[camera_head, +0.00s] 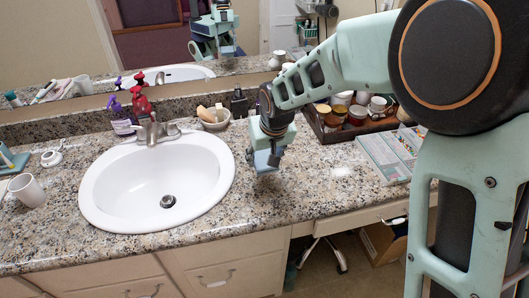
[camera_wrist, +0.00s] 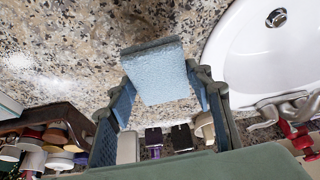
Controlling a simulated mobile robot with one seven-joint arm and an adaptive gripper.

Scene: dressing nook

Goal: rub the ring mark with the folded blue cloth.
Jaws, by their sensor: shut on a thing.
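The folded blue cloth (camera_wrist: 158,76) is a light blue block with a darker edge strip in the wrist view. My gripper (camera_wrist: 162,92) is shut on it, with one finger at each side. In the head view my gripper (camera_head: 265,161) points down over the granite counter, just right of the sink. The cloth is hard to tell from the fingers there, and I cannot tell whether it touches the counter. I cannot make out a clear ring mark on the speckled stone; a pale patch (camera_wrist: 45,82) at the left of the wrist view may be glare.
The white sink (camera_head: 160,185) lies left of my gripper. A bowl (camera_head: 214,118) and dark bottle (camera_head: 239,103) stand behind. A brown tray of jars (camera_head: 338,134) and a flat palette case (camera_head: 383,158) are to the right. Bare counter (camera_head: 290,195) lies in front.

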